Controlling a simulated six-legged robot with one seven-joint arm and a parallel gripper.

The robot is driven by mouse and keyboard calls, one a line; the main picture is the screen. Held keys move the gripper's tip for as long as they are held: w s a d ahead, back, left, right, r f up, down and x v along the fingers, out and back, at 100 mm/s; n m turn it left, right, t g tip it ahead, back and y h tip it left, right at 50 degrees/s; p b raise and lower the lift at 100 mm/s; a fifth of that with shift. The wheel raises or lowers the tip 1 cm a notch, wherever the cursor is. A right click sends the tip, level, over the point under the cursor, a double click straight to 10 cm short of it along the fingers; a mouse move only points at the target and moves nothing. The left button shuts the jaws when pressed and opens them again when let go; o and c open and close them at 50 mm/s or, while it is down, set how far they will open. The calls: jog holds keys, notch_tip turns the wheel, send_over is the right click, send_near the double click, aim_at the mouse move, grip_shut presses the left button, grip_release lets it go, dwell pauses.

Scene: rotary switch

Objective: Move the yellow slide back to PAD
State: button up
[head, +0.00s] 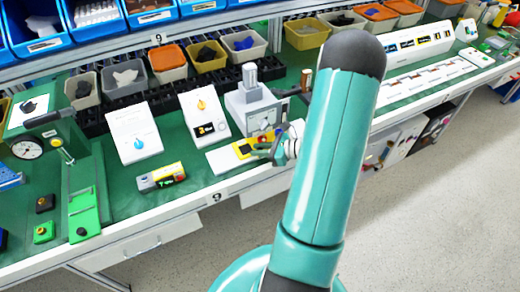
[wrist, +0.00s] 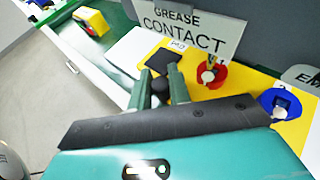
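A yellow plate (wrist: 232,82) lies at the foot of a grey machine (head: 250,105), beside a white plate (wrist: 132,48). It also shows in the head view (head: 243,150). On it are a dark square (wrist: 160,58) near a small PAD label (wrist: 178,44), a red round part (wrist: 211,74) and a blue one (wrist: 279,101). My gripper (wrist: 160,72) is over its front edge. Its fingers stand apart on either side of a dark round knob (wrist: 160,88). I cannot tell whether they touch it, or which part is the slide. My gripper also shows at the machine in the head view (head: 276,148).
A sign reading GREASE CONTACT (wrist: 187,28) stands behind the plate. A yellow-and-black device (head: 160,177) lies left on the green bench (head: 135,203). White panels with dials (head: 133,132) and bins (head: 168,62) are behind. Floor (head: 425,215) is open in front.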

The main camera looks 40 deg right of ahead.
grip_shut()
jog(key=shift+s+d, duration=0.35)
jog(key=shift+d, duration=0.85)
jog(key=shift+s+d, duration=0.4)
jog(key=shift+d, duration=0.85)
jog(key=shift+s+d, duration=0.35)
jog(key=shift+d, duration=0.85)
jog(key=o, duration=0.6)
grip_release()
jog(key=shift+d, duration=0.1)
jog(key=v, duration=1.3)
jog(key=shift+s+r, duration=0.15)
jog(key=shift+s, duration=0.2)
jog(key=shift+s, duration=0.1)
